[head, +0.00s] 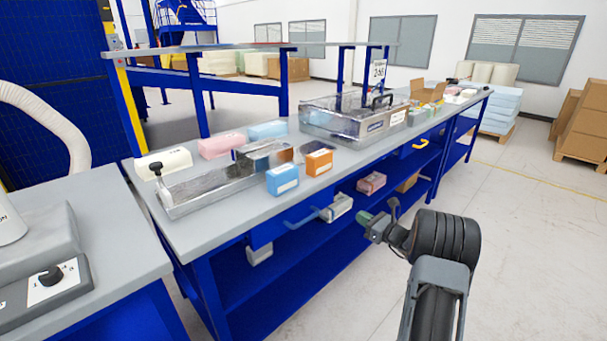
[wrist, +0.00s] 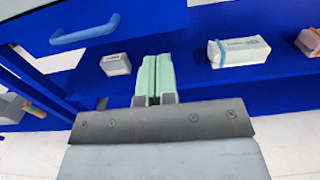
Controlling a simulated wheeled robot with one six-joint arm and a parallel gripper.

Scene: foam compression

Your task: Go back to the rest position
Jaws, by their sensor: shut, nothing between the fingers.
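My gripper (head: 369,221) is in front of the long blue workbench in the head view, lower than its grey top (head: 215,220). My arm comes in from the lower right. In the wrist view my gripper's pale green fingers (wrist: 154,78) are together with nothing between them. They point toward the blue lower shelf (wrist: 185,80). A white labelled block (wrist: 238,51) lies to the right of the fingers and a small grey-white block (wrist: 116,64) to the left, both apart from them.
On the bench stand a clear-lidded tester (head: 345,120), a metal tray device (head: 205,190), and blue (head: 282,179), orange (head: 319,162) and pink (head: 220,145) blocks. A blue drawer handle (wrist: 85,34) juts out near my gripper. The floor (head: 520,230) at the right is clear.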

